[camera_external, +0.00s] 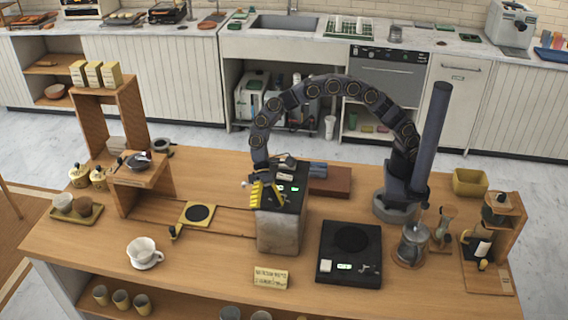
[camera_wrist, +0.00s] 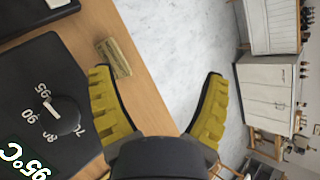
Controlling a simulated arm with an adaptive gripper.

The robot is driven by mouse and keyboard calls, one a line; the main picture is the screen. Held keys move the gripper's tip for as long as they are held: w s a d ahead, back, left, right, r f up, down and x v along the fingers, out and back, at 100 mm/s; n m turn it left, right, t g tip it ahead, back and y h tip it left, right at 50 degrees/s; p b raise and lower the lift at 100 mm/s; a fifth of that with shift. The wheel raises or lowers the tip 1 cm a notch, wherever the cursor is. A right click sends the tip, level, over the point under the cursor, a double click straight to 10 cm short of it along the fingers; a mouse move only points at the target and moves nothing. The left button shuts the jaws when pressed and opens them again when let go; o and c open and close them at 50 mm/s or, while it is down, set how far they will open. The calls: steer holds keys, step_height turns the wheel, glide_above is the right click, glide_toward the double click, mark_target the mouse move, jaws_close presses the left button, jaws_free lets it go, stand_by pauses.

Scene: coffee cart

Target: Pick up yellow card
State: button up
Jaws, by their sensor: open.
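The yellow card (camera_external: 270,277) is a small pale-yellow sign with dark lettering. It stands near the front edge of the wooden counter in the external view. In the wrist view the card (camera_wrist: 117,58) shows beside the tip of the left finger, near the counter edge, apart from both fingers as far as I can tell. My gripper (camera_external: 266,191) has yellow ribbed fingers and appears over the black-topped box, behind the card. In the wrist view my gripper (camera_wrist: 158,75) is open, with nothing held between its fingers.
The black-topped box (camera_external: 281,232) is close to my gripper; its dial (camera_wrist: 62,115) shows in the wrist view. A black scale (camera_external: 350,280) is right of the card. A white cup (camera_external: 143,250) is to the left. Bare counter (camera_external: 205,270) lies between cup and card.

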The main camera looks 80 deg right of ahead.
steer(key=a+f+h, duration=0.1)
steer(key=a+f, duration=0.2)
steer(key=f, duration=0.2)
steer(key=h, duration=0.2)
glide_above(271, 274)
steer(key=d, duration=0.2)
step_height(271, 274, down, 5)
step_height(271, 274, down, 5)
steer(key=n+t+h, duration=0.1)
steer(key=n+h, duration=0.1)
steer(key=n+t+h, duration=0.1)
steer(key=h, duration=0.2)
steer(key=shift+a+f+n+t, duration=0.2)
steer(key=shift+n+t, duration=0.1)
steer(key=shift+n, duration=0.1)
steer(key=shift+f+n+t+h, duration=0.45)
steer(key=shift+n+t+h, duration=0.05)
steer(key=f, duration=0.7)
steer(key=shift+a+f, duration=0.3)
steer(key=shift+a, duration=0.1)
steer(key=c, duration=1.1)
